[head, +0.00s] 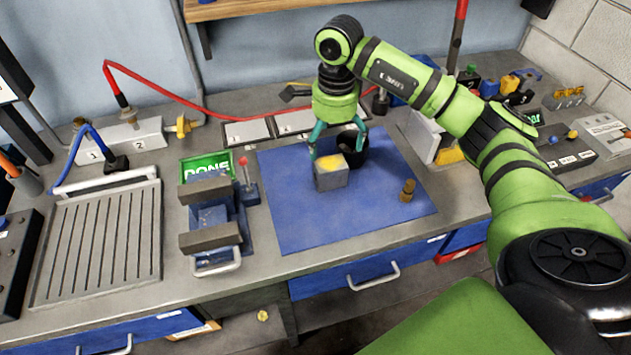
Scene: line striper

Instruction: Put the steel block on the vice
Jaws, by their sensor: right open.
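The steel block (331,180) is a grey cube with a yellow patch on its top. It sits on the blue mat (290,225), near the mat's middle. My right gripper (337,153) is open above and slightly behind the block, with its teal fingers pointing down. I cannot tell whether the fingers touch the block. The vice (211,238), with two dark jaws and a blue body, stands left of the mat. Nothing shows between its jaws. My left gripper is out of view.
A black cup (352,148) stands just behind the block. A small brown peg (407,190) is on the mat's right. A red-knobbed lever (248,182) and a green "DONE" sign (207,166) are close to the vice. The mat's front part is clear.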

